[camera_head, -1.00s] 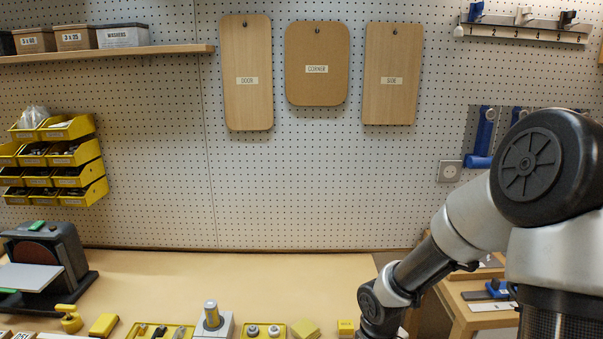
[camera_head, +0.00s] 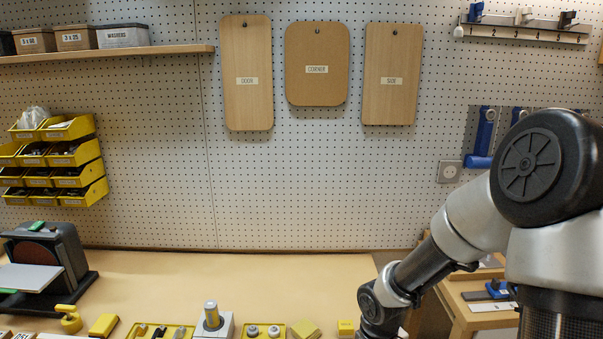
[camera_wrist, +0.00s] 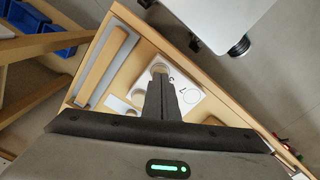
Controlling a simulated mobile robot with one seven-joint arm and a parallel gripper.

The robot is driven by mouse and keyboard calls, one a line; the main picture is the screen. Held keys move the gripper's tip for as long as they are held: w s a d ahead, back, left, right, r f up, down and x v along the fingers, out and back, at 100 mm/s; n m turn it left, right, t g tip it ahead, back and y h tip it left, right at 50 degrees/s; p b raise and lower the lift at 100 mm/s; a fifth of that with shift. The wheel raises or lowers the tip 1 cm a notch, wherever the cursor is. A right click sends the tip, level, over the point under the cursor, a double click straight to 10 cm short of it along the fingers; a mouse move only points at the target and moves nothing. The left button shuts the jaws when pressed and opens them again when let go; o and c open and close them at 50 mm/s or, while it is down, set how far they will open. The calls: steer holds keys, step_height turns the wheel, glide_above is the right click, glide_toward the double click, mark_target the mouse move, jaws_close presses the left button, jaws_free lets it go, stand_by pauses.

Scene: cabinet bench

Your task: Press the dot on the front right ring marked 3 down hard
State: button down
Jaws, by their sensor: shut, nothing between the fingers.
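In the wrist view, a white plate (camera_wrist: 182,84) lies on the wooden bench, tilted in the picture. A thin dark ring outline (camera_wrist: 191,97) is printed on it, with a small mark beside it that is too small to read. My gripper (camera_wrist: 160,77) is shut and empty, its fingers over the plate. A round pale thing (camera_wrist: 159,67) shows just past the fingertips; whether they touch it I cannot tell. The fingers hide part of the plate, and I cannot make out a 3 or the dot. In the head view my gripper is out of the picture.
A grey bar (camera_wrist: 107,65) and a wooden strip lie left of the plate in the wrist view. Blue bins (camera_wrist: 52,30) stand beyond the bench edge. In the head view, yellow trays (camera_head: 265,331) and a sander (camera_head: 48,262) are on the bench.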

steer(key=shift+f+b, duration=0.5)
steer(key=shift+f, duration=0.2)
stand_by(0.7)
steer(key=shift+p, duration=0.35)
stand_by(1.8)
step_height(320, 180, up, 11)
steer(key=p, duration=1)
step_height(320, 180, up, 17)
steer(key=s+d+m+t+h, duration=0.2)
steer(key=s+m+t, duration=0.1)
steer(key=s+a+r+m+t+y, duration=0.2)
steer(key=s+r+m, duration=0.1)
steer(key=s+r, duration=0.5)
step_height(320, 180, up, 3)
steer(key=shift+s+f+t, duration=0.1)
steer(key=shift+s+t, duration=0.2)
steer(key=shift+s, duration=0.05)
steer(key=shift+s, duration=0.1)
